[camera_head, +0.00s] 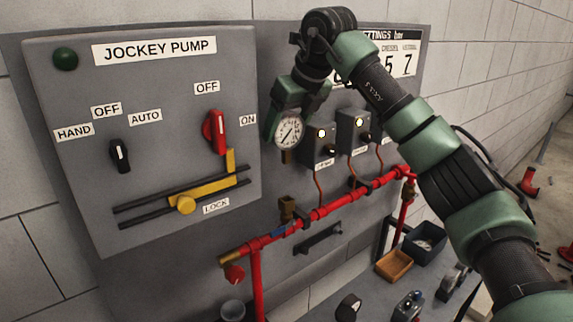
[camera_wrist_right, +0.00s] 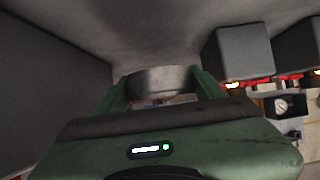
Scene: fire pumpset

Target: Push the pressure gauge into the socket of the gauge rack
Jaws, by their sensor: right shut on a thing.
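My right gripper (camera_head: 285,108) is shut on the pressure gauge (camera_head: 289,131). The gauge has a round white dial and a brown stem pointing down. In the right wrist view, the gauge's grey rim (camera_wrist_right: 160,80) sits between the two green fingers. The gauge is held in front of the grey panel, right of the jockey pump box. A brown upright fitting (camera_head: 287,208), which looks like the socket, stands on the red pipe (camera_head: 335,207) below the gauge. The stem is clearly apart from it, with a gap between. My left gripper is not in view.
The jockey pump box (camera_head: 225,65) stands out close to the left of the gauge. Small grey switch boxes (camera_head: 354,130) with lit lamps are close on its right. A black handle (camera_head: 318,238) is below the pipe.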

